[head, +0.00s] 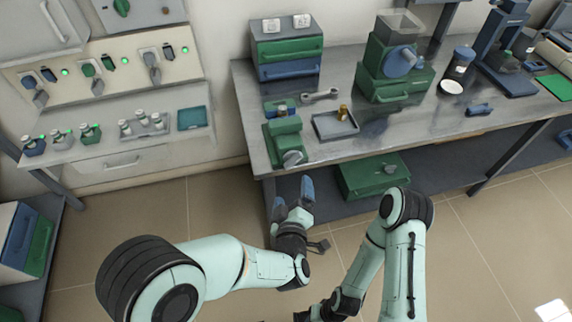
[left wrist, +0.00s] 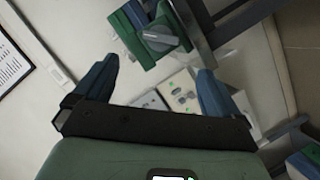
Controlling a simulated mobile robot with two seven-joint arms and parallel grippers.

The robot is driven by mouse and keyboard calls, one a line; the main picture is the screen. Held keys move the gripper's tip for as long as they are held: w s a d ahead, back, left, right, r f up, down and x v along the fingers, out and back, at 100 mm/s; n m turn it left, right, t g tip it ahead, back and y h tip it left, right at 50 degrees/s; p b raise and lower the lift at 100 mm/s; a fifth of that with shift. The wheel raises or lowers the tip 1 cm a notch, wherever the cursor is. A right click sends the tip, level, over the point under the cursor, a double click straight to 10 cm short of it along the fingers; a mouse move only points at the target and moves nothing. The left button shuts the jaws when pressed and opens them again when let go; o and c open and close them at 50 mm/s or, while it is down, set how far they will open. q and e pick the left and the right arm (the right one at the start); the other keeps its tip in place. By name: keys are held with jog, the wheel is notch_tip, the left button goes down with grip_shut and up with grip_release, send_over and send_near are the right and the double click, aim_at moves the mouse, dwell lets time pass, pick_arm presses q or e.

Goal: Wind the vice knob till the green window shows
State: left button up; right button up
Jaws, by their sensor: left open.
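The vice (head: 284,138) is a green block at the front left edge of the steel bench, with a grey knob (head: 293,158) on its front. In the left wrist view the grey knob (left wrist: 157,39) with its raised bar is seen near the top, against the green and blue vice body (left wrist: 133,22). My left gripper (head: 294,196) is open, its blue fingers apart and empty, below and in front of the knob, not touching it. In the left wrist view the fingers (left wrist: 155,78) stand either side below the knob. I make out no green window. My right gripper's fingers are out of frame.
The steel bench (head: 340,88) holds a wrench (head: 320,95), a tray (head: 334,133) with a brass piece, and a green machine (head: 385,75). A green box (head: 372,178) sits under the bench. My right arm stands at right.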

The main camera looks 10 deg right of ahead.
aim_at(294, 163)
pick_arm(q)
jog(key=p+x, duration=0.1)
jog(key=x, duration=1.1)
jog(key=shift+w+d+f, duration=0.1)
jog(key=shift+w, duration=0.15)
jog(key=c, duration=1.1)
jog(key=shift+o, duration=0.2)
